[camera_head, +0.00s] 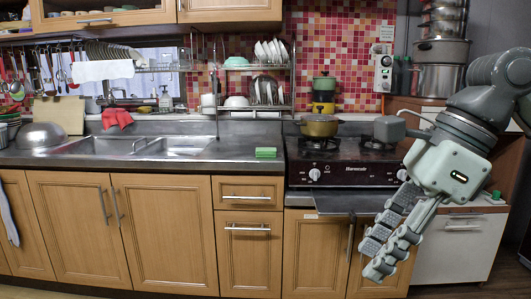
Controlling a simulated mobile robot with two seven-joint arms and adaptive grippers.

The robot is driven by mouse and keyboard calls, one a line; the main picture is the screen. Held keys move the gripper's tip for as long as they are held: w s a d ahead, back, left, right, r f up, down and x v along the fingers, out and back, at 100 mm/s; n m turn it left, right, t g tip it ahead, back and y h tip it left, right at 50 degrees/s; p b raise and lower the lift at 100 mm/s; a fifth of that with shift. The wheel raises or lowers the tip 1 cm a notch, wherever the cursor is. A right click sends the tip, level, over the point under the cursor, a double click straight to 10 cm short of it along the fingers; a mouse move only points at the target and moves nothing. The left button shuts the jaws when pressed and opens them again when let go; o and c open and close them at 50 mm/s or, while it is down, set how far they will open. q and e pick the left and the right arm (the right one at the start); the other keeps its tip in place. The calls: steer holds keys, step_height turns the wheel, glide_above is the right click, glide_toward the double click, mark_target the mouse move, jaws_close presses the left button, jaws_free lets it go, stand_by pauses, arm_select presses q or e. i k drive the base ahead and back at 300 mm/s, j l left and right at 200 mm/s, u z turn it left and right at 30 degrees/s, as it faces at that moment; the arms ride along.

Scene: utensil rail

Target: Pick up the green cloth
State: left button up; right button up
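A small green block-like item (266,153), which looks like the green cloth folded up, lies on the steel counter near its front edge, between the sink and the stove. Its top is uncovered. My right gripper (375,259) hangs in front of the stove and the lower cabinets, well to the right of the green item and lower in the picture. Its two fingers point down and left, look parallel and apart, and hold nothing that I can see. My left gripper is not in view.
A red cloth (117,118) lies at the back of the sink (105,146). The stove (345,172) with a yellow pot (319,126) stands right of the green item. A dish rack (255,108) is behind it. The counter around it is clear.

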mark_target(260, 152)
steer(key=i+u, duration=0.1)
steer(key=i, duration=0.4)
steer(key=i+l, duration=0.1)
steer(key=i, duration=0.4)
steer(key=i+u, duration=0.15)
steer(key=i, duration=0.35)
steer(key=i+l+u, duration=0.1)
steer(key=i, duration=0.35)
steer(key=i+l+u, duration=0.1)
steer(key=i+l, duration=0.15)
steer(key=i, duration=0.25)
